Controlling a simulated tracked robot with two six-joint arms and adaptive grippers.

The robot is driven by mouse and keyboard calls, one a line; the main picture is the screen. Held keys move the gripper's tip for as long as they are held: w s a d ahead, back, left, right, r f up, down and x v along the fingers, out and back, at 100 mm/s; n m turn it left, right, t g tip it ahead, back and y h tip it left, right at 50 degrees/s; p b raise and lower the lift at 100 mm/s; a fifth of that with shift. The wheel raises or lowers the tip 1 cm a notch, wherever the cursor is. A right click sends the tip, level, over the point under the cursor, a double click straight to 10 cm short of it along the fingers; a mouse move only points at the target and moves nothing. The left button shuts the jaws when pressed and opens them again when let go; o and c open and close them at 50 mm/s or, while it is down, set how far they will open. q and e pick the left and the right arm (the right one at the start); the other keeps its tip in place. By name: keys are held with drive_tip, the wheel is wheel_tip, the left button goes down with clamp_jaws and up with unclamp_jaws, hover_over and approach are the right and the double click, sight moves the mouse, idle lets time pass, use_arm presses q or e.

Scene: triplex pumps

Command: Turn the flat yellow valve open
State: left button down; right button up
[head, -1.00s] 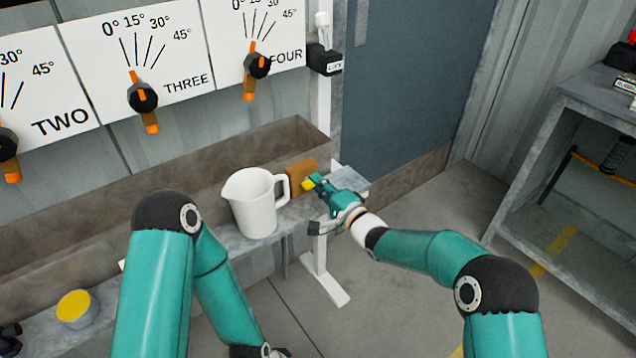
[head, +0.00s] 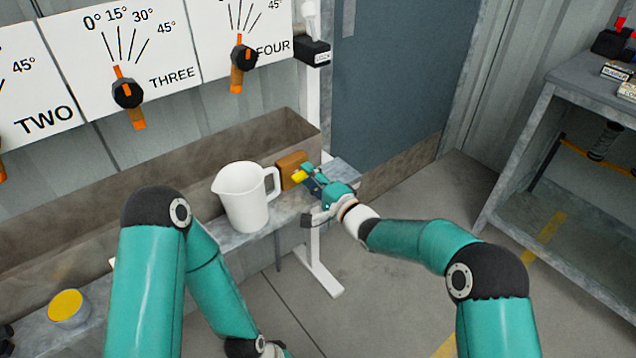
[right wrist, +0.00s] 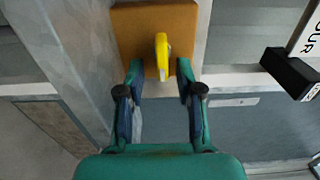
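The flat yellow valve (right wrist: 162,56) sits on the face of an orange-brown block (right wrist: 125,28). In the right wrist view its long side runs up and down the picture. In the head view the valve (head: 299,176) shows as a small yellow piece in front of the block (head: 289,168). My right gripper (right wrist: 160,72) is open, with one fingertip on each side of the valve's lower end. Gaps show on both sides, and I cannot tell the exact depth. My left gripper (head: 268,350) is at the bottom edge of the head view, mostly cut off.
A white jug (head: 243,205) stands on the ledge left of the block. A yellow-topped tub (head: 69,307) is farther left. Dials with orange pointers, such as the one marked THREE (head: 128,94), hang above a trough.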

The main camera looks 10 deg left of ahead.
drive_tip(key=v, duration=1.2)
drive_tip(key=s+d+f+m+h, duration=0.2)
drive_tip(key=d+f+h, duration=0.1)
drive_tip(key=d+f, duration=0.5)
drive_tip(key=s+d+f+m+h, duration=0.2)
drive_tip(key=d+f+m+h, duration=0.15)
drive_tip(key=d+f, duration=0.4)
drive_tip(key=s+d+f+n+g+h, duration=0.2)
drive_tip(key=s+f+g, duration=0.1)
drive_tip(key=s+f, duration=0.3)
drive_tip(key=s+d+f+n+g+h, duration=0.1)
drive_tip(key=s+d+f+n+g, duration=0.15)
drive_tip(key=s+f, duration=0.4)
drive_tip(key=s+n+g, duration=0.5)
drive_tip(key=s+n, duration=0.2)
drive_tip(key=s, duration=0.6)
wheel_tip(320, 180, up, 18)
drive_tip(key=p, duration=1.8)
drive_tip(key=shift+d+r+h, duration=0.2)
drive_tip(key=shift+d+h, duration=0.05)
drive_tip(key=shift+h, duration=0.1)
